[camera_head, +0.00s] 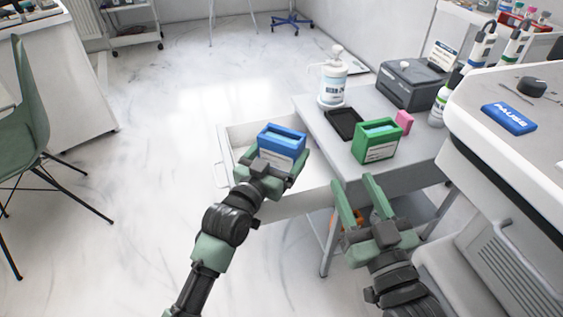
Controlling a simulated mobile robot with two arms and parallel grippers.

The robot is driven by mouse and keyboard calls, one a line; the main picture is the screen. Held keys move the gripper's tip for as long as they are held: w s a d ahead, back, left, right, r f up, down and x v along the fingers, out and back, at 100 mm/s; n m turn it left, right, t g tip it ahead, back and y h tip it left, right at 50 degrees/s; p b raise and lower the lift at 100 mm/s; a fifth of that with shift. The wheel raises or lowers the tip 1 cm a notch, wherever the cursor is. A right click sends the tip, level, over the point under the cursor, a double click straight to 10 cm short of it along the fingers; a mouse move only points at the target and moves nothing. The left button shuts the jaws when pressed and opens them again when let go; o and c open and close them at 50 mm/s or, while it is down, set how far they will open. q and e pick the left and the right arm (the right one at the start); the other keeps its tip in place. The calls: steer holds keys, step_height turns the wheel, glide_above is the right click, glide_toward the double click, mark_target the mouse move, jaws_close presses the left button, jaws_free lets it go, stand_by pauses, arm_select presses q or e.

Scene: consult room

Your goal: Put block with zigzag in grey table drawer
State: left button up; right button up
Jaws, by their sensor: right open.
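The grey table (362,174) has its drawer (238,137) pulled out on its left side. A blue-topped box with a white front (281,141) shows over the drawer, between the fingers of my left gripper (276,161), which appears shut on it. My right gripper (361,192) is open and empty in front of the table, just below a green box (377,140) on the tabletop. A small pink block (404,121) lies behind the green box's right side. I cannot make out a zigzag on any of these. My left gripper hides part of the drawer's inside.
A white pump bottle (333,80), a black tray (345,124) and a dark grey device (411,84) stand on the table. A white machine (515,150) bounds the right. A green chair (28,105) stands left; the floor between is clear.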

mark_target(282, 164)
arm_select(q)
step_height(282, 164, down, 3)
steer(key=shift+b, duration=0.55)
arm_select(e)
steer(key=r+t, duration=0.1)
steer(key=r, duration=0.1)
steer(key=s+r+t, duration=0.1)
steer(key=r+t+y, duration=0.1)
steer(key=r, duration=0.1)
steer(key=shift+s+a+r, duration=0.2)
steer(key=shift+s+r, duration=0.1)
steer(key=shift+r, duration=0.05)
arm_select(q)
steer(key=shift+f, duration=0.25)
arm_select(e)
steer(key=shift+s+r+t, duration=0.1)
steer(key=shift+t, duration=0.2)
arm_select(q)
steer(key=shift+f, duration=0.35)
steer(key=o, duration=1.8)
steer(key=shift+f, duration=0.1)
arm_select(e)
steer(key=shift+s+r+t, duration=0.25)
steer(key=shift+r+t, duration=0.05)
steer(key=shift+r, duration=0.1)
